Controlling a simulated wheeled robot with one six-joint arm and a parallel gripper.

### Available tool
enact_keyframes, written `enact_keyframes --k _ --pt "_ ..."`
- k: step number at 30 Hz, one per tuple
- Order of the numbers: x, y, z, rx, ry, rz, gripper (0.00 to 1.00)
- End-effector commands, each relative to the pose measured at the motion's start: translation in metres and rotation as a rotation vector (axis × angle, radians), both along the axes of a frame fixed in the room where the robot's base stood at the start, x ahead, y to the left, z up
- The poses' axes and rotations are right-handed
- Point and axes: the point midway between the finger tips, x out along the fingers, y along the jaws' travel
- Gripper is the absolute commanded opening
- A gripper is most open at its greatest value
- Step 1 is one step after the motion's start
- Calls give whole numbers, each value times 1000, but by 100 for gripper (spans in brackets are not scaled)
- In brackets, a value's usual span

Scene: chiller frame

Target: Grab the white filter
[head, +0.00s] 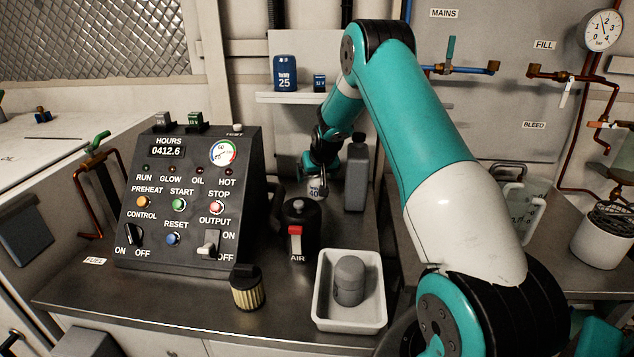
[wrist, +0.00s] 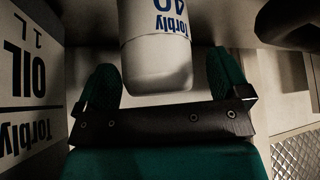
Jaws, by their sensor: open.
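The white filter is a pale cylinder marked "40" in blue. In the head view the white filter (head: 316,193) stands at the back of the bench, partly hidden by my gripper (head: 317,170) and the black AIR canister. In the wrist view the white filter (wrist: 157,62) appears upside down, with its near end between the two green fingers of my gripper (wrist: 163,75). The fingers are spread wide, one on each side, with visible gaps to the filter. I cannot tell how far along the fingers it sits.
A grey oil bottle (head: 357,178) stands just right of the filter, close to my gripper; its label (wrist: 28,80) fills the wrist view's left. The black AIR canister (head: 299,232) stands in front. A white tray (head: 348,322) holds a grey cylinder. The control panel (head: 190,200) is left.

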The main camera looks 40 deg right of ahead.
Motion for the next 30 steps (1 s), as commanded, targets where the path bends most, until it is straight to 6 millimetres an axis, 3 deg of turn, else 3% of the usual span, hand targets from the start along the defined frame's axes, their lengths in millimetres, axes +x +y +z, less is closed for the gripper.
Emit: enact_keyframes --k 9,17,18,30 --pt "4 -2 -7 0 0 0 95" --pt "4 -2 -7 0 0 0 37" --pt "4 -2 -6 -1 -2 0 34" --pt "5 -2 3 -2 -5 0 34"
